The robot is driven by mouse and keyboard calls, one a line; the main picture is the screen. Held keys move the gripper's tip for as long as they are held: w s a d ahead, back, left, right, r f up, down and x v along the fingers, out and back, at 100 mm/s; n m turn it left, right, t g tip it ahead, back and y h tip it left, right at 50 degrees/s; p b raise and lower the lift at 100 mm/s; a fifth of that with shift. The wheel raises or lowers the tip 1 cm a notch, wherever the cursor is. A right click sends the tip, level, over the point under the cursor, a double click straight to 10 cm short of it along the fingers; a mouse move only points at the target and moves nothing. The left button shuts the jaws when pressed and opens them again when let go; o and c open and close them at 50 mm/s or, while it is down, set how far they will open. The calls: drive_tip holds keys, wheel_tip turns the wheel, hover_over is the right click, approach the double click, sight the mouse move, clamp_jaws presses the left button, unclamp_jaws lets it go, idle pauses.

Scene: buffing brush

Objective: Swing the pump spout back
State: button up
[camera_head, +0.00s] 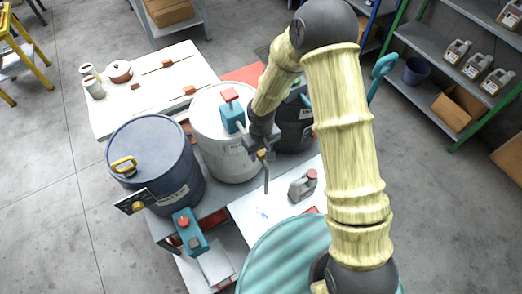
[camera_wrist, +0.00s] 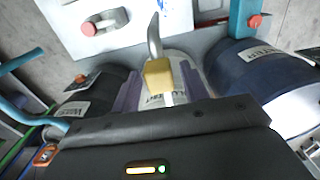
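A blue pump (camera_head: 232,117) with a red top stands on the white drum (camera_head: 222,150) in the middle. Its grey spout (camera_head: 267,178) hangs down at the drum's right front; it is curved in the wrist view (camera_wrist: 154,38). A yellow block (camera_wrist: 158,76) sits on the spout. My gripper (camera_head: 260,148) is at the spout, beside the drum. In the wrist view, its two purplish fingers (camera_wrist: 162,92) stand on either side of the yellow block, with gaps showing. The gripper looks open. The spout's joint with the pump is hidden from the wrist view.
A blue drum (camera_head: 150,165) stands left of the white one, a dark drum (camera_head: 295,128) right, partly behind my arm. A teal unit (camera_head: 190,235) is at front left.

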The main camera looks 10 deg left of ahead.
clamp_jaws()
drive_tip(key=shift+a, duration=0.1)
